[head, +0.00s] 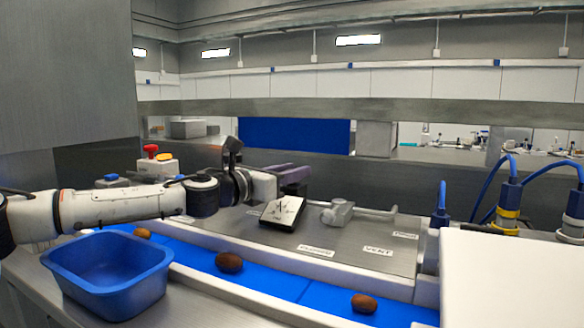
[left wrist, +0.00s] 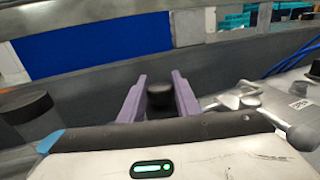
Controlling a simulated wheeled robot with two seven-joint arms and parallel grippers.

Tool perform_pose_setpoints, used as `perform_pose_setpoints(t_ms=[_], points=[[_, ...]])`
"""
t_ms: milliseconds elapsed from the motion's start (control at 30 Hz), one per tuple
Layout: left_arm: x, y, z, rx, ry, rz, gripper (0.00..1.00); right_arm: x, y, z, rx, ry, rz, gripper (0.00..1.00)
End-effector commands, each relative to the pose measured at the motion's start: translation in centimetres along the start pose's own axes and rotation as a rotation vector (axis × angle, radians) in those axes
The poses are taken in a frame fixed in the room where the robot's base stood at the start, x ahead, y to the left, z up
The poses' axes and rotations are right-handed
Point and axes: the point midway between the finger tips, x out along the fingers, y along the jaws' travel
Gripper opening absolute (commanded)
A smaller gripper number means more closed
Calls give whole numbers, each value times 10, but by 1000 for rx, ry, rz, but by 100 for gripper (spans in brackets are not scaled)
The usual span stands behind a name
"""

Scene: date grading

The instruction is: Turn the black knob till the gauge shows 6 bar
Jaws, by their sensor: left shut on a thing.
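The black knob (left wrist: 160,96) shows as a round dark top between the purple fingers of my left gripper (left wrist: 158,92) in the left wrist view. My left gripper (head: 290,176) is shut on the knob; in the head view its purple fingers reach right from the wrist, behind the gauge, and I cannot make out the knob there. The gauge (head: 283,211) is a tilted white square face with a dark needle, in front of and just below the gripper. Its numbers are too small to read. My right gripper is in neither view.
A valve with a grey lever (head: 342,212) stands right of the gauge on the metal panel. A blue conveyor (head: 285,284) carries brown dates in front. A blue bin (head: 108,270) is at front left, and a red-topped button box (head: 157,164) stands behind my left arm.

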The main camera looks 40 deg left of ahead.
Motion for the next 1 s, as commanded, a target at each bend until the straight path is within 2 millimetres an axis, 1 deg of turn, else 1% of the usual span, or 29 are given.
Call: perform_pose_setpoints(t_ms=[300, 800, 833, 900, 933, 1000], points=[[0, 0, 0, -2, 0, -120, 7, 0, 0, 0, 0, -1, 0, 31], [0, 0, -1, 0, 1, -141, 7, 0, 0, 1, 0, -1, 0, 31], [0, 0, -1, 0, 1, -141, 33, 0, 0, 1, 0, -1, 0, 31], [0, 0, -1, 0, 1, -141, 45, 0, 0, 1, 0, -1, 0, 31], [0, 0, -1, 0, 1, -141, 48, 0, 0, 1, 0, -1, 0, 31], [0, 0, -1, 0, 1, -141, 48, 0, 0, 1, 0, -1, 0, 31]])
